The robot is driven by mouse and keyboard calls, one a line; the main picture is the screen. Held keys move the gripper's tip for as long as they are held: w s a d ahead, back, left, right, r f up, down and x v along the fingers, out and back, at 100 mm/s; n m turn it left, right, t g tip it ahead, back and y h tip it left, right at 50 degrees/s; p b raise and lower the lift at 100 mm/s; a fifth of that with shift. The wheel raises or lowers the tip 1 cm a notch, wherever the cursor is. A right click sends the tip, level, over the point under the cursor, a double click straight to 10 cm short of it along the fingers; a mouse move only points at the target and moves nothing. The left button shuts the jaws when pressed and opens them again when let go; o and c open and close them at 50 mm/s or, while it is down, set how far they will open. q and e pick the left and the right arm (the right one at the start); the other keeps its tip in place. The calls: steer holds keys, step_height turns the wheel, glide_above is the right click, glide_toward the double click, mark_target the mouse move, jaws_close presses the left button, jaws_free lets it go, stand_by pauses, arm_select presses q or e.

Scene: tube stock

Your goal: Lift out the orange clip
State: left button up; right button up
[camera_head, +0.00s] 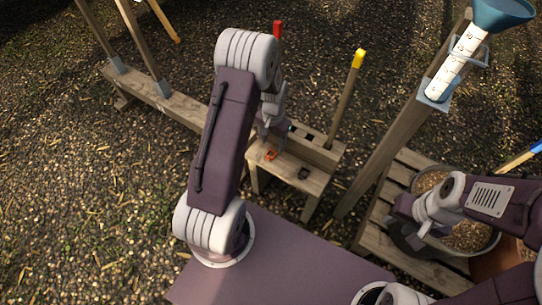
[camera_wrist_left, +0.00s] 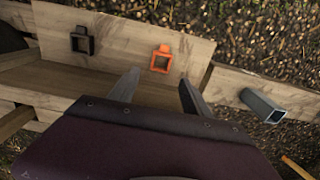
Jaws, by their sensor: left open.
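The orange clip (camera_head: 271,155) is a small square ring with a tab. It lies on the front board of a small wooden bench (camera_head: 313,184). In the left wrist view, the orange clip (camera_wrist_left: 161,59) shows just beyond the fingertips, roughly centred between them, with nothing touching it. My left gripper (camera_wrist_left: 158,78) is open and empty; in the head view it hangs over the bench, partly hidden by its own arm.
A yellow-topped stake (camera_head: 346,95) and a red-topped one (camera_head: 277,32) stand near the bench. A white tube with a blue funnel (camera_head: 503,14) is on a post at right. A slatted bench (camera_head: 408,168) bears a round tub below my right arm.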

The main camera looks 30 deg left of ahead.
mark_target(273, 154)
arm_select(q)
steer(key=f+b, duration=0.2)
steer(key=f, duration=0.2)
steer(key=shift+s, duration=0.2)
steer(key=shift+f, duration=0.4)
steer(key=shift+r, duration=0.2)
jaws_close()
